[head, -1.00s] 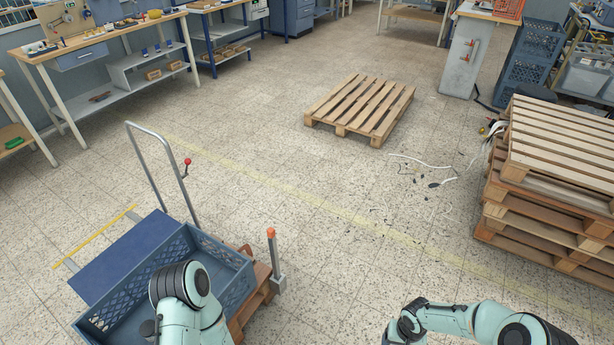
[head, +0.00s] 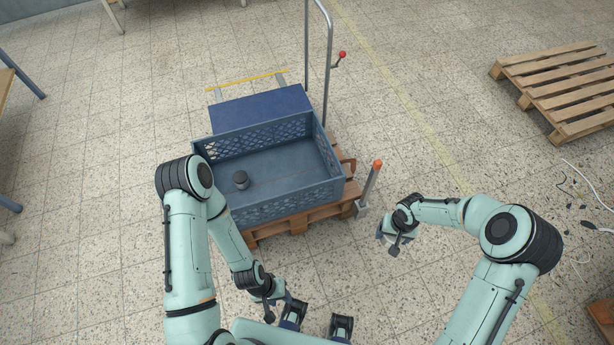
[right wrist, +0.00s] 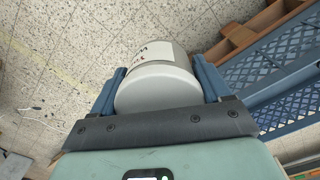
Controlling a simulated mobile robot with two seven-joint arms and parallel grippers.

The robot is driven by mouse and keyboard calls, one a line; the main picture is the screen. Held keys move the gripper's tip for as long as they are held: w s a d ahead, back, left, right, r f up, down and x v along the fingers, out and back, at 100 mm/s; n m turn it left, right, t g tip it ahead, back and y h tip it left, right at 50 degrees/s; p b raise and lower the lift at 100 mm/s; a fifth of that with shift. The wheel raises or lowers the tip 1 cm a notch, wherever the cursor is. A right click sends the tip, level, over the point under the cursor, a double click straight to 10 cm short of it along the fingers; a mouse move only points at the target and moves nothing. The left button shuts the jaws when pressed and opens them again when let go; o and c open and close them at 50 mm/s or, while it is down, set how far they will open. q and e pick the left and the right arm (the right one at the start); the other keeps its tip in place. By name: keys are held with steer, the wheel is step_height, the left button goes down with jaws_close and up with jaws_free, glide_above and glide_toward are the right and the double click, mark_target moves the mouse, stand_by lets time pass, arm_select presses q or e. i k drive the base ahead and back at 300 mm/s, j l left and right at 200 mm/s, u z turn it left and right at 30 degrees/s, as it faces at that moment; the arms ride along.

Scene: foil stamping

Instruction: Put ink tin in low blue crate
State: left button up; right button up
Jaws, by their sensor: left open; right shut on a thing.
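A white tin with a lettered label (right wrist: 150,75) is between the blue fingers of my right gripper (right wrist: 158,88) in the right wrist view, its pale round end facing the camera. In the head view my right gripper (head: 394,240) is shut on this tin (head: 403,244), to the right of the low blue crate (head: 290,203) and apart from it. The crate is open-topped with lattice walls and sits on a wooden pallet. My left gripper (head: 316,320) is open and empty, in front of the crate at the bottom of the view.
A post with an orange top (head: 372,180) stands at the pallet's right corner. A metal handle frame (head: 328,60) rises behind. An empty pallet (head: 565,90) lies far right.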

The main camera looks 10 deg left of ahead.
mark_target(294, 174)
steer(key=i+u, duration=0.1)
steer(key=u, duration=0.35)
steer(key=i+l+u, duration=0.1)
steer(key=u, duration=0.35)
steer(key=l+u, duration=0.2)
steer(key=u, duration=0.25)
steer(key=i+l+u, duration=0.2)
steer(key=u, duration=0.15)
steer(key=i+l+u, duration=0.1)
steer(key=l+u, duration=0.25)
steer(key=i+l+u, duration=0.15)
steer(key=u, duration=0.2)
steer(key=l, duration=0.05)
